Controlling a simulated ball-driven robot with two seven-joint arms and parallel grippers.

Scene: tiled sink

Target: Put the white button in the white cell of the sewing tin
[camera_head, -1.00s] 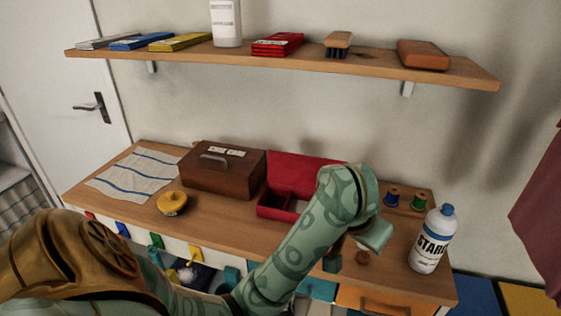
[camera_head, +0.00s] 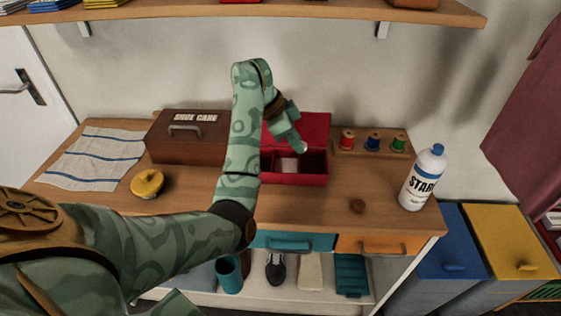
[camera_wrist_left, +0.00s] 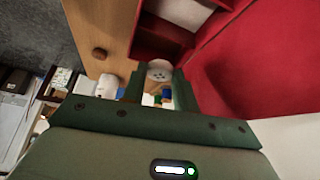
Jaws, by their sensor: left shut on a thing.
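The red sewing tin (camera_head: 300,180) stands open on the wooden counter, its lid (camera_head: 315,128) raised at the back. Its white cell (camera_head: 289,165) shows near the middle, partly covered by my arm; a pale cell floor (camera_wrist_left: 187,12) also shows at the top of the left wrist view. My left gripper (camera_head: 300,146) is above the tin, up and right of the white cell in the head view. It is shut on the white button (camera_wrist_left: 160,72), which shows between the fingertips, clear of the tin. My right gripper is not in view.
A brown button (camera_head: 357,205) lies on the counter right of the tin. A spool rack (camera_head: 372,146) and a starch bottle (camera_head: 422,180) stand farther right. The shoe care box (camera_head: 185,135), a yellow pincushion-like object (camera_head: 147,184) and a striped cloth (camera_head: 95,158) are left.

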